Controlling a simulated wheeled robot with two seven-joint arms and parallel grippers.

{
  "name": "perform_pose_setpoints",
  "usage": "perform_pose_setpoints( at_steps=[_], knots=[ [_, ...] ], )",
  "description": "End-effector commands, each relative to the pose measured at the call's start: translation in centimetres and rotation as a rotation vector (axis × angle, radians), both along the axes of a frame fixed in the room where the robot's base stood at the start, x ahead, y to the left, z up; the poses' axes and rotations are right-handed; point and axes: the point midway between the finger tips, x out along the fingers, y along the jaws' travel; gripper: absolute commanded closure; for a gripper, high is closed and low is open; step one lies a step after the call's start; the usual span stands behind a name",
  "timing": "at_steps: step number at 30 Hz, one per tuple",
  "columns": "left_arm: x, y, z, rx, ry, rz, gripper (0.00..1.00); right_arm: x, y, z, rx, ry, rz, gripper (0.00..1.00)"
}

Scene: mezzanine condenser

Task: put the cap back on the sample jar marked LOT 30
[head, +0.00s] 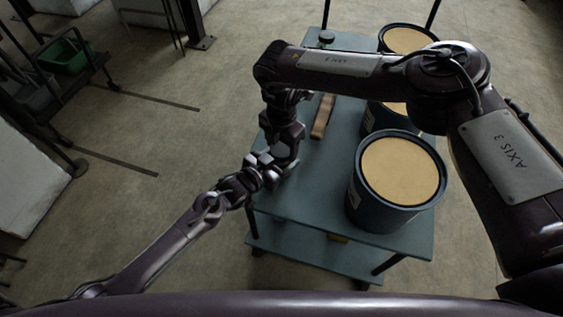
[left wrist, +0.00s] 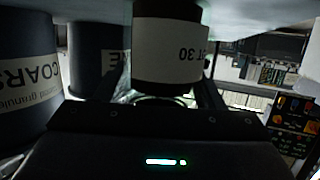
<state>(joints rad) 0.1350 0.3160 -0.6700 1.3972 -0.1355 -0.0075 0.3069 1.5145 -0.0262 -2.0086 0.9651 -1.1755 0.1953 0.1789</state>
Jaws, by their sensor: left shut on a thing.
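The sample jar (left wrist: 168,48) is dark with a white label whose number 30 shows, at the top middle of the left wrist view. My left gripper (left wrist: 163,97) is shut on it, with a dark finger on either side. In the head view my left gripper (head: 260,168) is over the near left part of the cart, and the arm ends hide the jar. My right gripper (head: 284,142) comes down from above to the same spot, close to the left one. Its jaws are not clear. I cannot make out the cap in either view.
A blue-green cart (head: 300,205) carries several dark drums with tan tops, the nearest drum (head: 398,180) right of my grippers. A wooden piece (head: 322,117) and a small dark round thing (head: 326,37) are on the deck farther back.

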Motion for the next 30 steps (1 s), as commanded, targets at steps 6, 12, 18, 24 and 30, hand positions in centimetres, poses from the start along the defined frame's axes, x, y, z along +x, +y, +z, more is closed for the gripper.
perform_pose_setpoints(
  at_steps=[6, 12, 18, 24, 30],
  knots=[
    [0.0, 0.0, 0.0, 0.0, -0.001, 0.001, 1.0, 0.0, 0.0, 0.0, 0.0, 0.0, 0.0, 0.21],
    [0.0, 0.0, 0.0, 0.0, -0.001, 0.001, 1.0, 0.0, 0.0, 0.2, 0.001, -0.001, 0.0, 0.21],
    [0.0, 0.0, 0.1, 0.0, -0.001, 0.001, 1.0, 0.1, 0.0, 2.6, 0.002, -0.003, -0.001, 0.21],
    [0.0, 0.0, 0.0, 0.0, -0.001, 0.001, 1.0, 0.1, 0.0, 7.0, 0.002, -0.003, -0.001, 0.21],
    [0.0, 0.0, 0.0, -0.001, -0.001, 0.0, 1.0, 0.1, 0.0, 10.4, 0.001, -0.002, 0.0, 0.21]
  ],
)
